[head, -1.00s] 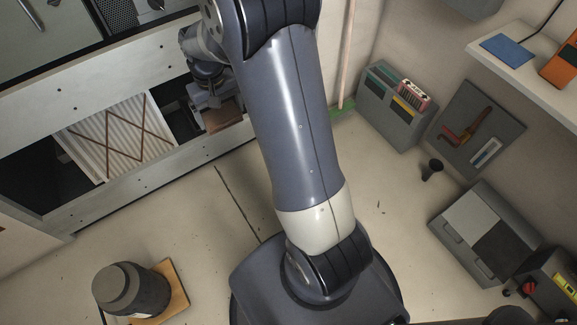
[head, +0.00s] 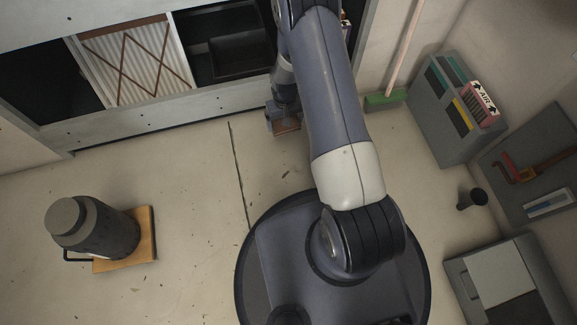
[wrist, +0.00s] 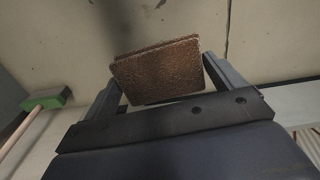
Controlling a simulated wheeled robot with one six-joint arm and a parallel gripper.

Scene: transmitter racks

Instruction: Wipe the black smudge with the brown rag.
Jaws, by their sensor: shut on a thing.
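The brown rag (wrist: 157,75) is a folded, square, rough-textured pad held between the two fingers of my gripper in the wrist view. My gripper (head: 284,118) is shut on it, and the rag (head: 288,126) shows at its tip in the head view, over the pale floor in front of the rack. A dark, soft-edged streak (wrist: 220,22) lies on the pale surface beyond the rag in the wrist view; I cannot tell for certain if it is the black smudge. I see no clear gap or contact between rag and floor.
The rack's lower frame (head: 180,120) runs along the back. A dark canister (head: 100,232) on an orange board is at left. The floor between is mostly clear.

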